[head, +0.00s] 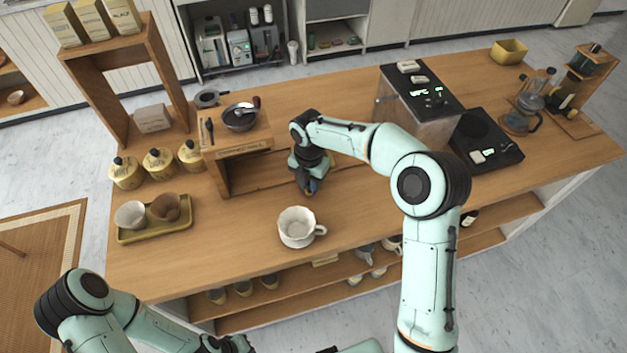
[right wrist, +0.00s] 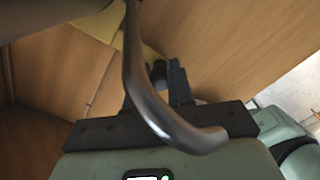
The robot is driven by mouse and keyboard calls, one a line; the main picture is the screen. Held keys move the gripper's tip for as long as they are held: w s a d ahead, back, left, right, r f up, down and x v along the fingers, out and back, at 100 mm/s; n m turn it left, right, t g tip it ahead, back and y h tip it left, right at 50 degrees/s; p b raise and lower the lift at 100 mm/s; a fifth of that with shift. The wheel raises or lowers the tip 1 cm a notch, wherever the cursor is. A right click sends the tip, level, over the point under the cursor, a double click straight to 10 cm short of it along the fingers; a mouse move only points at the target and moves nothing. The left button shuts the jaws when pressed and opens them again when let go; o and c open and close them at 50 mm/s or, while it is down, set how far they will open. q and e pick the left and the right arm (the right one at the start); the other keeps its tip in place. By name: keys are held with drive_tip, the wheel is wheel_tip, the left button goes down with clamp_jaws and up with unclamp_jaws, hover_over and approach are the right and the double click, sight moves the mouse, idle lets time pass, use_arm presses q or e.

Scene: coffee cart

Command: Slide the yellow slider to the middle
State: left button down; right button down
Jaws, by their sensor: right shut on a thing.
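My right gripper (head: 310,188) is low over the wooden counter, beside the open right side of the small wooden stand. In the right wrist view its dark fingers (right wrist: 160,88) are closed at a yellow piece (right wrist: 108,22), which seems to be the yellow slider. A curved dark metal bar (right wrist: 150,105) crosses in front and hides much of it. In the head view my own arm and gripper hide the grip, so the slider's position along its track cannot be told. My left arm is at the lower left; its fingertips are not clearly visible.
The wooden stand (head: 222,178) holds a dark bowl (head: 240,117) on top. A white cup (head: 297,227) stands in front of my right gripper. A yellow tray (head: 128,236) with two cups is at left. A boxy machine (head: 415,118) stands behind my right arm.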

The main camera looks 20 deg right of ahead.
drive_tip(key=c, duration=1)
unclamp_jaws()
use_arm(q)
drive_tip(key=w+r+p, duration=0.2)
drive_tip(key=shift+w+r, duration=0.3)
drive_tip(key=shift+w, duration=0.05)
use_arm(e)
wheel_tip(320, 180, up, 14)
drive_tip(key=shift+f, duration=0.25)
drive_tip(key=shift+f, duration=0.1)
